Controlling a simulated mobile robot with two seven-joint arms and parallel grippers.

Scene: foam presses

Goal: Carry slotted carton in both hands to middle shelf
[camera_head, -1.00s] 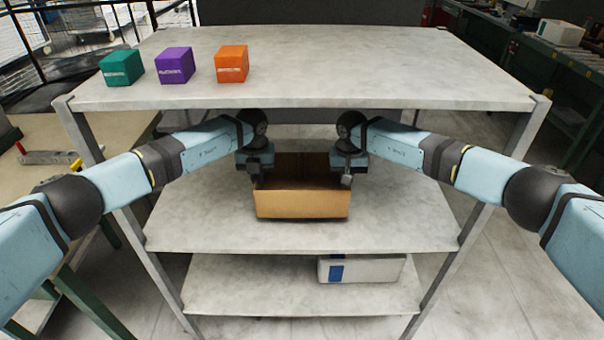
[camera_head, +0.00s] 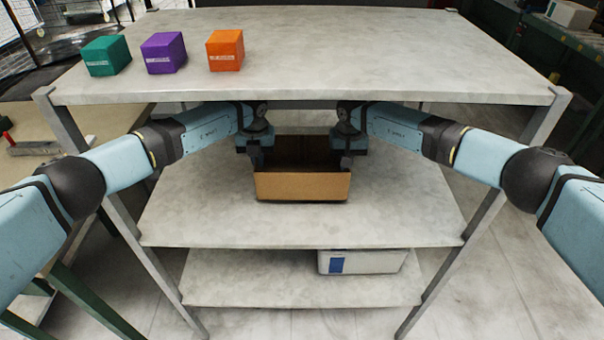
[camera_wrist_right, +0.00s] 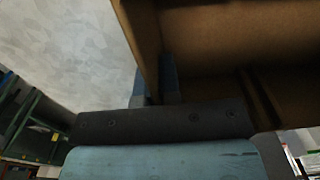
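The open brown slotted carton (camera_head: 302,187) is between my two grippers, over the middle shelf (camera_head: 300,222) and under the top board. I cannot tell whether its bottom touches the shelf. My left gripper (camera_head: 258,160) is at the carton's left wall and appears shut on it, its fingertips partly hidden. My right gripper (camera_head: 344,160) is at the right wall. In the right wrist view, the carton's wall (camera_wrist_right: 143,40) runs down between the two fingers of the right gripper (camera_wrist_right: 156,85). The carton's inside is dark, and no contents are visible.
The top board (camera_head: 330,60) holds a green cube (camera_head: 107,56), a purple cube (camera_head: 163,53) and an orange cube (camera_head: 225,50). A white box (camera_head: 375,262) sits on the bottom shelf (camera_head: 240,285). The middle shelf is bare around the carton. Rack posts stand at left and right.

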